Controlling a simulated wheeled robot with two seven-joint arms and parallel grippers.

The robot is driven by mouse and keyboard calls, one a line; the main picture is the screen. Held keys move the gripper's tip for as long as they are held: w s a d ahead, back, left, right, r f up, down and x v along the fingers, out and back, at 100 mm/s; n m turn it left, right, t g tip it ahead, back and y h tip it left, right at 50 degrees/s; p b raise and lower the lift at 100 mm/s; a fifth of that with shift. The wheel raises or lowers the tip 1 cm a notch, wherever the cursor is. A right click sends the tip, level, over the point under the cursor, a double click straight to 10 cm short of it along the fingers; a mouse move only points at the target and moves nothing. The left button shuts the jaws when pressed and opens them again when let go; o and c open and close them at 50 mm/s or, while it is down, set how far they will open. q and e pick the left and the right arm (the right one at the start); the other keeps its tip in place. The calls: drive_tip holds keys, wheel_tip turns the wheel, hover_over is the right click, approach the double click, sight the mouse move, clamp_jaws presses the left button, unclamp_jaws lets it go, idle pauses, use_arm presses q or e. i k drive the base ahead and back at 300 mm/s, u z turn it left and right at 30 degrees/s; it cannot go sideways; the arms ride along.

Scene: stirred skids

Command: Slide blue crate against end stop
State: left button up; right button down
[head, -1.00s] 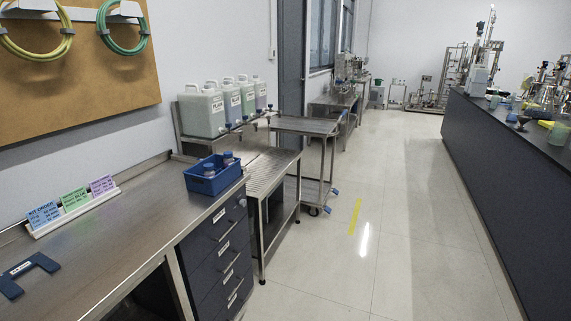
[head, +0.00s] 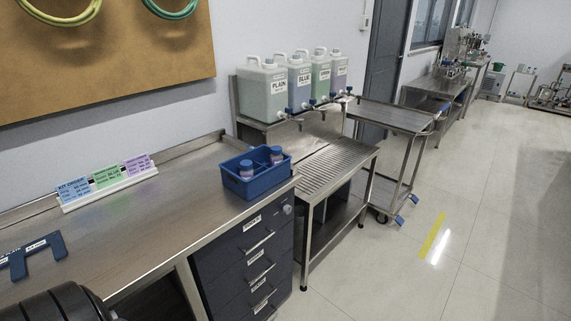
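The blue crate (head: 237,184) stands upright near the right end of the steel bench (head: 150,225), close to the corner above the drawers. It holds bottles with blue caps (head: 276,157). A flat dark blue bracket (head: 40,251) with white labels lies at the bench's left, well apart from the crate. I cannot tell whether this bracket is the end stop. Neither of my grippers shows. A black rounded part at the bottom left looks like my own arm and covers part of the bench's front.
A white holder (head: 110,190) with coloured cards stands at the bench's back. A lower slatted steel stand (head: 335,168) adjoins on the right, with several jugs (head: 263,93) on a shelf behind. A trolley (head: 398,117) stands beyond. The bench between bracket and crate is clear.

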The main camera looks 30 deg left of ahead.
sight(265, 177)
drive_tip(key=u, duration=0.55)
drive_tip(key=i, duration=0.9)
drive_tip(key=u, duration=0.8)
